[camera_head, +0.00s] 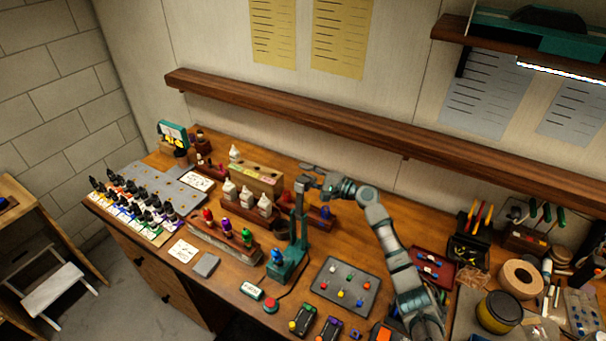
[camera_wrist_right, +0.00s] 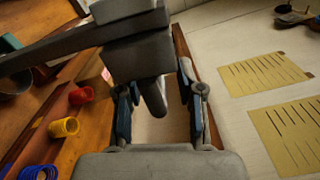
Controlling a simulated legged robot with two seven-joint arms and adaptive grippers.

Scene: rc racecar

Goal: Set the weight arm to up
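A press-like device with a teal base (camera_head: 287,266) and a grey upright column (camera_head: 300,220) stands on the workbench. Its grey weight arm (camera_head: 309,169) is at the top of the column, but its exact angle is hard to tell. In the right wrist view, a grey bar (camera_wrist_right: 62,48) with a block and a rounded peg (camera_wrist_right: 153,97) crosses in front of the gripper. My right gripper (camera_head: 318,185) is beside the device's top. It is open, with the fingers (camera_wrist_right: 161,105) apart on either side of the peg and gaps visible. My left gripper is out of view.
Bottle racks (camera_head: 222,240) stand left of the device. A grey tray with coloured pegs (camera_head: 347,286) is to its right. A long wooden shelf (camera_head: 300,115) runs along the wall behind. Red, yellow and blue coils (camera_wrist_right: 64,127) show at the wrist view's left.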

